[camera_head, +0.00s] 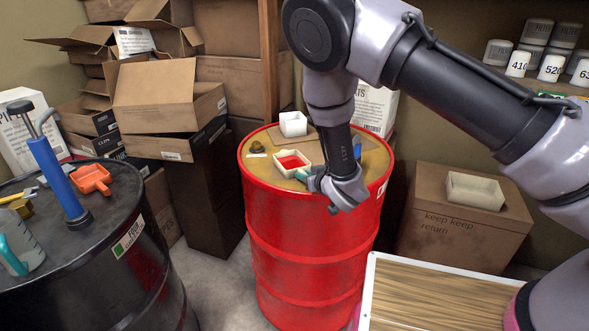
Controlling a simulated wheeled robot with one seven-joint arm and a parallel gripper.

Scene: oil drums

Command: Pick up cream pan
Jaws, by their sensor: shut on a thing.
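The cream pan (276,164) is a small, pale, squarish tray with a red inside, over the tan top of the red drum (305,230). My gripper (307,177) reaches in from the right and is shut on the pan's near right rim. A small teal part shows at the fingertips; I cannot tell what it belongs to. The wrist hides the drum top just right of the pan. The pan looks level, and I cannot tell whether it touches the drum top. A second cream tray (475,191) sits on a cardboard box at the right.
A white cup-like container (293,124) and a small brown piece (257,147) are on the drum top near the pan. A black drum (120,255) with a blue pump (55,175) and an orange scoop (91,180) stands left. Cardboard boxes (165,105) crowd behind.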

